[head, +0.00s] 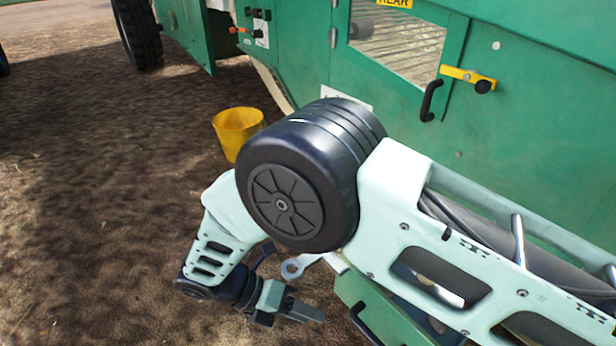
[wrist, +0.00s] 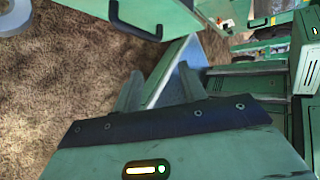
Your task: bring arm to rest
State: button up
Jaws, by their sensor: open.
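My arm fills the middle and right of the head view, folded at a big black joint, with its lower part hanging down to the left. My gripper (head: 305,310) is at its lower end, low in the picture, pointing right. The arm partly hides what lies behind it. In the wrist view my gripper (wrist: 160,90) shows two grey fingers spread apart. A green panel edge lies beyond and between them. I see nothing held.
A green machine (head: 290,60) with a yellow latch (head: 468,78) and black handle (head: 431,101) stands behind. A yellow bucket (head: 237,128) is on the ground beside it. Open brown ground (head: 80,200) lies left.

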jog(key=s+d+r+m+g+y+p, duration=0.1)
jog(key=d+r+m+y, duration=0.25)
jog(key=r+m, duration=0.45)
jog(key=s+d+r+m+g+y+p, duration=0.15)
jog(key=r+m+y, duration=0.25)
jog(key=r, duration=0.8)
jog(key=s+d+r+m+t+y+p, duration=0.1)
jog(key=s+d+r+m+t+y, duration=0.1)
jog(key=s+d+r+m, duration=0.25)
jog(key=s+d+r+m+t+y+p, duration=0.1)
jog(key=s+d+r+m+t+y, duration=0.1)
jog(key=d+r+m, duration=0.35)
notch_tip(320, 180, up, 36)
jog(key=m+p, duration=0.2)
jog(key=p, duration=3.5)
